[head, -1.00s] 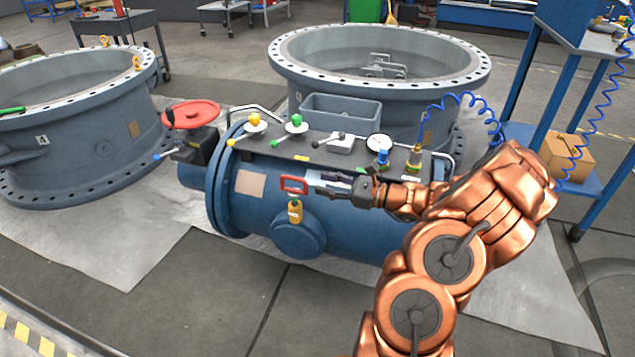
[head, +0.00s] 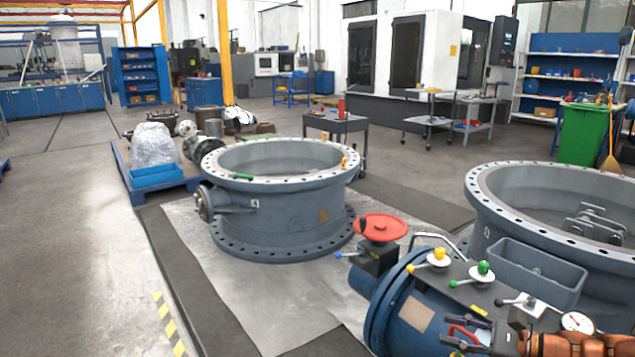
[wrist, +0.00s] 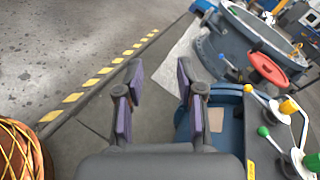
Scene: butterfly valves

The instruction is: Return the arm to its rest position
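My gripper (wrist: 160,82) is open and empty in the wrist view. Its two dark fingers with purple pads are apart, with grey floor between and beyond them. In the head view my gripper (head: 478,338) and part of my copper arm show at the lower right edge, in front of the blue valve body (head: 400,318). A red handle (head: 464,331) shows right by the fingers there; I cannot tell whether they touch. The blue valve body (wrist: 213,140) is just right of the fingers in the wrist view. Most of the arm is out of frame.
A red handwheel (head: 381,228), several coloured knobs and a gauge (head: 577,321) stand up from the valve body. A large grey flanged ring (head: 270,215) is left of it, another (head: 590,190) behind right. Clear floor (head: 80,260) lies at left.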

